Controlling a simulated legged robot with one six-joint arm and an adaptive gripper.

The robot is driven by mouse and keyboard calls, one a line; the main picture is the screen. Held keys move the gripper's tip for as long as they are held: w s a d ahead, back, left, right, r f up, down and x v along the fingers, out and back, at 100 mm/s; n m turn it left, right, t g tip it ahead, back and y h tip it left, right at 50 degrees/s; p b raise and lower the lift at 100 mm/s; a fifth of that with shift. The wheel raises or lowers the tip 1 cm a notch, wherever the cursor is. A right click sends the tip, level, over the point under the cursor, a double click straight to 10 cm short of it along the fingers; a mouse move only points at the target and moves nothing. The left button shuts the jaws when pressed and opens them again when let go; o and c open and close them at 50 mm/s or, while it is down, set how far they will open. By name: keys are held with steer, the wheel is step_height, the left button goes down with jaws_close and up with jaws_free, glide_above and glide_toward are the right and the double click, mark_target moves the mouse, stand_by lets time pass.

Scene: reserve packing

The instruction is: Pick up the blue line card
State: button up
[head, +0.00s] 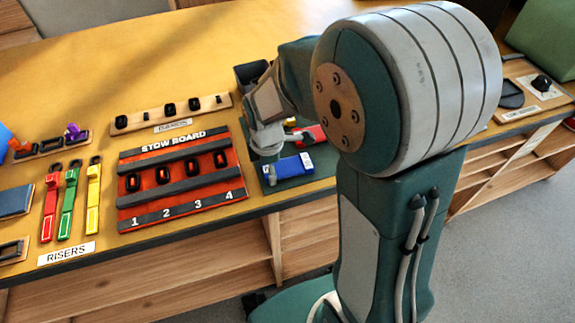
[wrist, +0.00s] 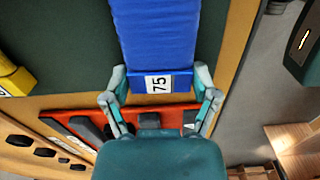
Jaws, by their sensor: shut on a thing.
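The blue line card (head: 286,169) is at the table's front edge, right of the stow board, over a dark green mat (head: 268,188). My gripper (wrist: 160,82) is shut on that end, one finger on each side. In the head view my gripper (head: 268,143) is partly hidden by my own arm. I cannot tell whether the card touches the mat.
The red stow board (head: 182,182), with slots 1 to 4, lies left of the card. A red item (head: 312,133) lies just behind the card. Red, green and yellow risers (head: 93,198) lie farther left. A rack (head: 170,113) stands behind the board.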

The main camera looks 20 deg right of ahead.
steer(key=shift+r, duration=3.5)
